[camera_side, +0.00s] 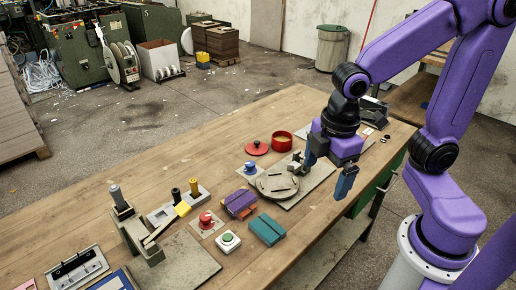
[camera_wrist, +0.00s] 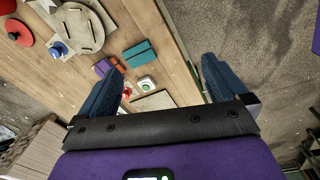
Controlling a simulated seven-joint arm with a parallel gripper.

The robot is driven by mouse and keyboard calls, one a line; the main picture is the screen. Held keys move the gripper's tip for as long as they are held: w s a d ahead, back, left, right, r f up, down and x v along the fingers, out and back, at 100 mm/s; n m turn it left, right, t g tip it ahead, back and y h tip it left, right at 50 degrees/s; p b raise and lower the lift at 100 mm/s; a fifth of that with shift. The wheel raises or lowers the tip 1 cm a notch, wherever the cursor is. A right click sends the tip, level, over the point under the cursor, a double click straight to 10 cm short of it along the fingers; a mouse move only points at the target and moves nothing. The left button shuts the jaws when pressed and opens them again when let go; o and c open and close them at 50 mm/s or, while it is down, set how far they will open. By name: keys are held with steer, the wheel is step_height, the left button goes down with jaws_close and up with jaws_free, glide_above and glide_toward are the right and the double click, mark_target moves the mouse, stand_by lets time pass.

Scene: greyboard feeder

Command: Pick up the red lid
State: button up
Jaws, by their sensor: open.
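The red lid (camera_side: 256,148), a flat disc with a small knob, lies on the wooden table left of the red pot (camera_side: 282,143) in the side view. In the wrist view the lid (camera_wrist: 20,33) is at the upper left, near the edge of the picture. The pot is a dark red shape (camera_wrist: 6,6) in that view's corner. My gripper (camera_side: 327,177) is open with blue fingers, in the air near the table's right edge, to the right of the lid and apart from it. Nothing shows between its fingers (camera_wrist: 160,72).
A round grey plate fixture (camera_side: 277,184) stands between my gripper and the lid's side of the table. Near it are a blue knob (camera_side: 250,168), a purple block (camera_side: 240,203), a teal block (camera_side: 267,229) and a red button (camera_side: 206,220). Bare wood lies left of the lid.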

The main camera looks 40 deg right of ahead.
steer(key=w+a+n, duration=0.2)
steer(key=w, duration=1.1)
steer(key=w+d+f+n+t+h, duration=0.1)
steer(key=w+d+n+h, duration=0.1)
steer(key=w, duration=0.8)
steer(key=n+h, duration=0.2)
steer(key=n, duration=0.2)
glide_above(256, 142)
steer(key=s+a, duration=0.2)
steer(key=a, duration=0.4)
step_height(256, 142, down, 6)
steer(key=x, duration=1.6)
steer(key=shift+s+d+f, duration=0.25)
steer(key=shift+s+f, duration=0.1)
steer(key=c, duration=0.7)
